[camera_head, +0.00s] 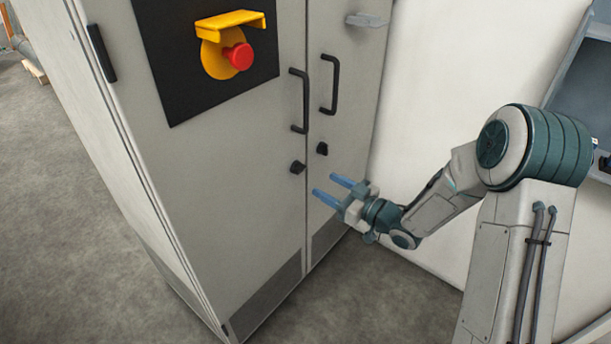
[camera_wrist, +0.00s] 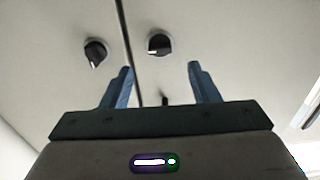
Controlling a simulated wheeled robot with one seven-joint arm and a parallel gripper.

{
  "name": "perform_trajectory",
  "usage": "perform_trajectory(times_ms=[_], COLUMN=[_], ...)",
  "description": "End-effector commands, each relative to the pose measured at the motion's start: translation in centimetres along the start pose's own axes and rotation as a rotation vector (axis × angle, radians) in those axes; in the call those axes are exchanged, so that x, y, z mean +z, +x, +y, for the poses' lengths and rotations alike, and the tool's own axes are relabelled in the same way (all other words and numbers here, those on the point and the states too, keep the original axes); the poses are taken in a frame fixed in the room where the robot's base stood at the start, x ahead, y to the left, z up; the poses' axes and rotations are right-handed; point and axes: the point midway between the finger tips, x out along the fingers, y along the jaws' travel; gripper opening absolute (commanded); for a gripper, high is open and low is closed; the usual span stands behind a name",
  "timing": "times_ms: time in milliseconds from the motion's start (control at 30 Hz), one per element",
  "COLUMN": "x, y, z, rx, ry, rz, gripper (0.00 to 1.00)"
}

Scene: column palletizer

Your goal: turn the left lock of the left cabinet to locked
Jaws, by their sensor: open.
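The left cabinet (camera_head: 215,160) is tall and pale grey with two doors. Its left lock (camera_head: 298,167) is a small black knob below the left door handle; it also shows at the upper left of the wrist view (camera_wrist: 95,52), with a light mark at its lower end. The right lock (camera_head: 322,149) is a similar black knob on the right door, and it shows right of the door seam in the wrist view (camera_wrist: 160,43). My gripper (camera_head: 325,188) is open and empty, its blue fingers pointing at the doors below the locks. In the wrist view its fingers (camera_wrist: 160,75) are apart from both knobs.
Two black bar handles, left (camera_head: 300,101) and right (camera_head: 331,84), stick out above the locks. A red emergency button (camera_head: 239,56) under a yellow guard sits on a black panel at the upper left. A white wall (camera_head: 455,80) stands right of the cabinet. The floor in front is clear.

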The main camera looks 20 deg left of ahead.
Motion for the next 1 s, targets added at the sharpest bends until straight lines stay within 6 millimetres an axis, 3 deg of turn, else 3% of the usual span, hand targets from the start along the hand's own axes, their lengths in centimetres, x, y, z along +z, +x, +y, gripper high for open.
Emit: perform_trajectory(times_ms=[200,400,833,1000], x=[0.1,0.1,0.0,0.0], y=[4.7,7.4,8.3,8.3], z=[0.0,0.0,0.1,0.1], rx=[-0.002,-0.001,0.002,0.002], ry=[-0.002,-0.001,0.000,0.000], rz=[0.000,-0.001,-0.002,-0.002], gripper=[0.55,0.55,0.55,0.10])
